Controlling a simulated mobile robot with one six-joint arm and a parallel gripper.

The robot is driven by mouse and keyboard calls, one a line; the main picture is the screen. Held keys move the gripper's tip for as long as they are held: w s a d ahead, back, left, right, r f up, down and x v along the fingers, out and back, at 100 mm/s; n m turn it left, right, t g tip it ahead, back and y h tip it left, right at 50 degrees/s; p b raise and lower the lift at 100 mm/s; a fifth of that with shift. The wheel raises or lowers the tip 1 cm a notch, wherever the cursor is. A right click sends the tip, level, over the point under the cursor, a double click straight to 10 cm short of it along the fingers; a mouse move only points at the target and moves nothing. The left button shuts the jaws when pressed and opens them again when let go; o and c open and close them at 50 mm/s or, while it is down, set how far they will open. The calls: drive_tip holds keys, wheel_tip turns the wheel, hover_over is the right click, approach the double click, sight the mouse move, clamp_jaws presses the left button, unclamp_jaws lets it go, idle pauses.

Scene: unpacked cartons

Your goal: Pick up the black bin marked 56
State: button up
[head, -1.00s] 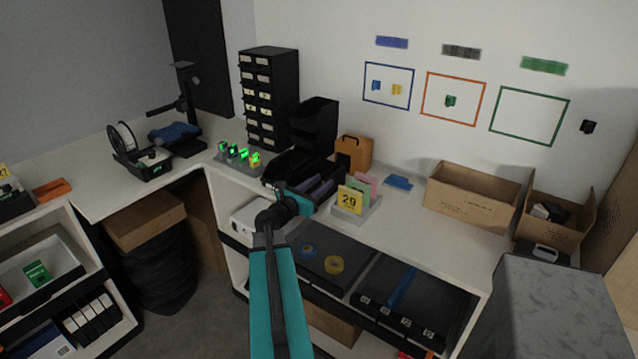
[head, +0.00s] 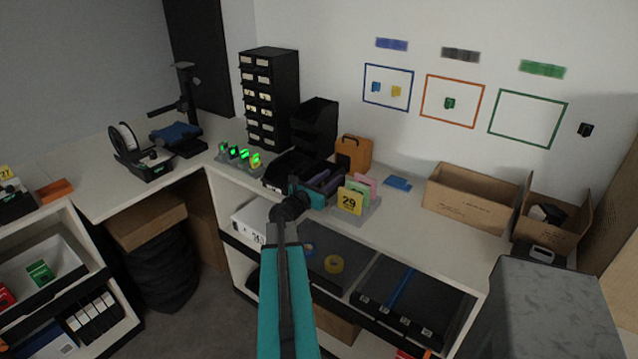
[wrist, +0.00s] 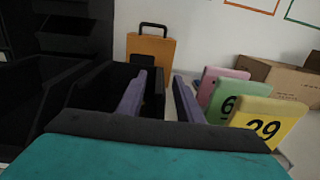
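Open-fronted black bins (head: 278,179) stand side by side on the counter, and one also shows at the left of the wrist view (wrist: 30,92). I cannot read a 56 on any of them. My gripper (head: 327,179) is at the right-hand black bin, its purple fingers spread apart. In the wrist view the fingers of my gripper (wrist: 160,76) are open, with the left finger in front of or over the right-hand bin (wrist: 95,88) and the right finger beside its right side. Contact cannot be told. My wrist hides part of the bins.
A yellow card marked 29 (head: 350,200) stands with green and pink cards close right of my gripper. An orange case (head: 355,153) stands behind. Stacked black bins (head: 314,122) and a drawer tower (head: 268,95) are at the back. Cardboard boxes (head: 470,197) stand farther right.

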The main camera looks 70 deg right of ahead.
drive_tip(key=shift+s+d, duration=0.1)
drive_tip(key=shift+d, duration=0.3)
clamp_jaws()
idle(0.4)
